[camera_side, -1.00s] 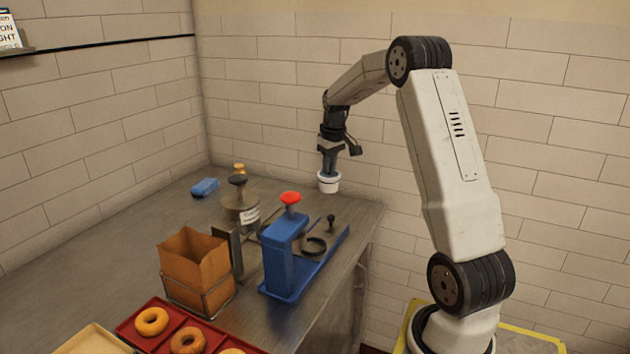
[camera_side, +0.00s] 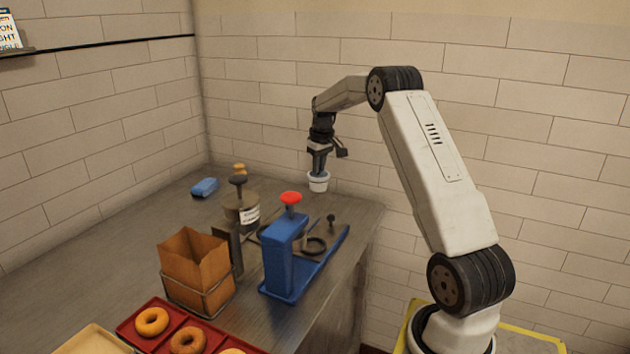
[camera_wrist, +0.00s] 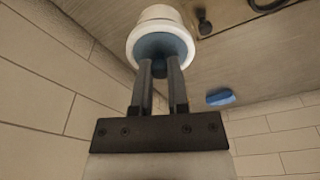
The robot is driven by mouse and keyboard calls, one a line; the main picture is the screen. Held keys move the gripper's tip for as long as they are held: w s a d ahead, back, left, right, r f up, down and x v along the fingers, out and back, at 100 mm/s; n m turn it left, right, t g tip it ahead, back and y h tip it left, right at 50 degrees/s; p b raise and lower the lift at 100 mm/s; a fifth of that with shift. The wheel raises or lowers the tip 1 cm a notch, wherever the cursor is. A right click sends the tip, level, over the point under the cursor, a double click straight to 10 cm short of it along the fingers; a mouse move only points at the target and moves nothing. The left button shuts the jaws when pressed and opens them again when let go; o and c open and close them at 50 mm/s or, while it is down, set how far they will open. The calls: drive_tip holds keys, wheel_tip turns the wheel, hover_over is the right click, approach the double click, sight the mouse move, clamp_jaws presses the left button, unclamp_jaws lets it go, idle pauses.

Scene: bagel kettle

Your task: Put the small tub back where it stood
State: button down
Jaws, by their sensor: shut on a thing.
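The small tub (camera_side: 318,183) is white and round, with a blue inside. My gripper (camera_side: 318,172) is shut on it from above and points down. In the side view the tub looks upright and near the far right part of the metal counter. I cannot tell how high it is over the counter. In the wrist view the tub's white rim (camera_wrist: 135,45) is at the top and my gripper's fingers (camera_wrist: 160,70) reach into its blue inside. The finger ends are partly hidden there.
A blue press with a red knob (camera_side: 290,199) stands at the counter's right edge. A jar with a dark knob (camera_side: 241,208), a blue sponge-like block (camera_side: 204,187), a brown paper bag (camera_side: 197,265) and a red tray (camera_side: 129,330) of bagels are to the left. The back counter is mostly free.

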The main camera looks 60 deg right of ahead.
drive_tip(key=shift+w+d+f, duration=0.4)
drive_tip(key=shift+w+d, duration=0.05)
drive_tip(key=shift+w, duration=0.2)
drive_tip(key=shift+w+d+f, duration=0.4)
drive_tip(key=shift+w+d, duration=0.05)
drive_tip(key=shift+w, duration=0.15)
drive_tip(key=w+d+f, duration=0.2)
drive_tip(key=w+f, duration=0.1)
drive_tip(key=f, duration=0.1)
drive_tip(key=shift+w+d+f, duration=0.15)
drive_tip(key=shift+d+f, duration=0.1)
drive_tip(key=shift+f, duration=0.15)
drive_tip(key=shift+f, duration=0.15)
drive_tip(key=shift+w+d+f, duration=0.1)
drive_tip(key=shift+w+f, duration=0.05)
drive_tip(key=shift+f, duration=0.75)
drive_tip(key=shift+w+d+f, duration=0.1)
drive_tip(key=shift+f, duration=0.75)
drive_tip(key=shift+f, duration=0.1)
drive_tip(key=c, duration=0.6)
unclamp_jaws()
